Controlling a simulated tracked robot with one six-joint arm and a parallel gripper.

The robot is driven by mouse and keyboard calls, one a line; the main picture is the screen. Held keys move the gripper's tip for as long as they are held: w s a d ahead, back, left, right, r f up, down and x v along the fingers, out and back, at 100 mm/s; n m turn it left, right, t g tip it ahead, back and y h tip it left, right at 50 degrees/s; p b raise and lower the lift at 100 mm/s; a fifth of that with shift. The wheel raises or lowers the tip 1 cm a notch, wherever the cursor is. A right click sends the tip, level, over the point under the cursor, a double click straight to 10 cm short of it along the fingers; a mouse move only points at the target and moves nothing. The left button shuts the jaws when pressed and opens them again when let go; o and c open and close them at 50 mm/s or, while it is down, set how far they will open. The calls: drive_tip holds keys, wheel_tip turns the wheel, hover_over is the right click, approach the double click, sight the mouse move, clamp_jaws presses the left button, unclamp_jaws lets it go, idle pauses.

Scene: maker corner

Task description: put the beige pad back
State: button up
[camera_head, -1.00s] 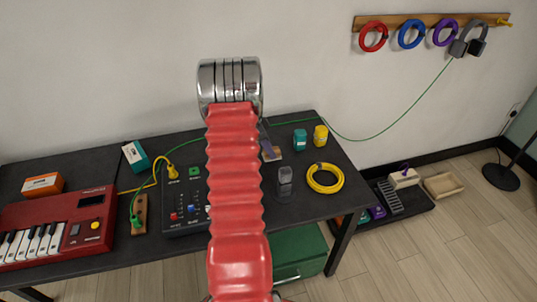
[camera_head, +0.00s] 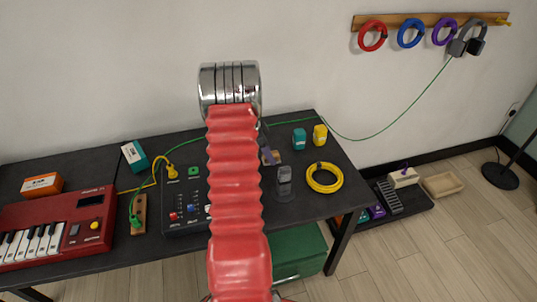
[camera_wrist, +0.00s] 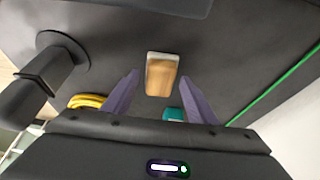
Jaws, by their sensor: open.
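A small beige-tan pad (camera_wrist: 161,76) lies on the dark table, with a paler strip along one end. In the head view the pad (camera_head: 273,157) is partly hidden by my gripper. My gripper (camera_wrist: 160,77) is open, its two purple fingers apart. In the wrist view the pad appears between the fingertips, with clear gaps on both sides. I cannot tell how high the fingertips are above the table. In the head view my red arm hides much of the gripper (camera_head: 266,150).
A dark stand (camera_head: 285,184), yellow cable ring (camera_head: 324,178), teal bottle (camera_head: 299,139) and yellow bottle (camera_head: 320,135) stand near the pad. A mixer (camera_head: 184,203) and red keyboard (camera_head: 62,228) are left. A green cable (camera_wrist: 275,86) crosses the table.

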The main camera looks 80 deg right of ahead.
drive_tip(key=shift+r, duration=0.15)
drive_tip(key=v, duration=1.2)
idle(0.6)
